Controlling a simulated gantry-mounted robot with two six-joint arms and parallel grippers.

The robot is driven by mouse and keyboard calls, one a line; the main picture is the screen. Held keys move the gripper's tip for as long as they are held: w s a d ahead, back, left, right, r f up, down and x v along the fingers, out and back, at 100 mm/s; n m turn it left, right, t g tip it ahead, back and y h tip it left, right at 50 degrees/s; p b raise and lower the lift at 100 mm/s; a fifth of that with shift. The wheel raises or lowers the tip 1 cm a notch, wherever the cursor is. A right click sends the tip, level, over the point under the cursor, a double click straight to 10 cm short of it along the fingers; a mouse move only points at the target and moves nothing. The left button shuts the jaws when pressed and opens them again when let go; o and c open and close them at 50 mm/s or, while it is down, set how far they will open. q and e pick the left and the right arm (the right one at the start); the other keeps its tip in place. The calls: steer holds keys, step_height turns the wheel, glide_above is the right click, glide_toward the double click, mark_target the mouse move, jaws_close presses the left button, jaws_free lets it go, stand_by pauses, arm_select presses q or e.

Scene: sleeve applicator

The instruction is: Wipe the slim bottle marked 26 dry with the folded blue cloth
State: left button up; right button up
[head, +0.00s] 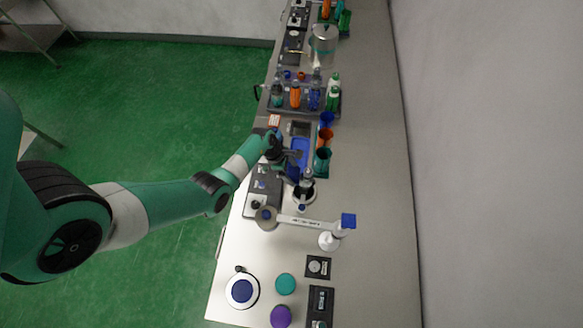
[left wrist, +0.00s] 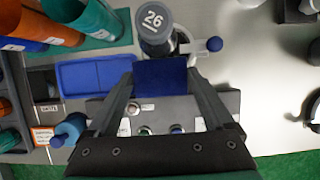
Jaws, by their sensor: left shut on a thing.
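My left gripper (head: 291,172) is shut on the folded blue cloth (left wrist: 162,86), which spans its two fingers (left wrist: 163,92) in the left wrist view. The slim bottle (left wrist: 156,42) has a grey cap marked 26 and stands just beyond the cloth. The cloth covers the lower part of the bottle in that view, and I cannot tell whether they touch. In the head view the bottle (head: 307,177) stands just right of the gripper, near a round base. My right gripper is not in view.
A blue tray (left wrist: 92,76) lies left of the bottle. Orange and teal cups (head: 323,160) stand behind it. A rack of bottles (head: 296,98) is farther along the bench. The bench's right side is clear.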

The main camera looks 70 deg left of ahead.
arm_select(q)
steer(key=s+r+p, duration=0.1)
steer(key=a+r+p, duration=0.1)
steer(key=p, duration=0.1)
steer(key=shift+s, duration=0.4)
steer(key=s+r+p, duration=0.1)
steer(key=s+a+r+p, duration=0.1)
steer(key=shift+s+a+p, duration=0.25)
steer(key=shift+p, duration=0.05)
stand_by(0.3)
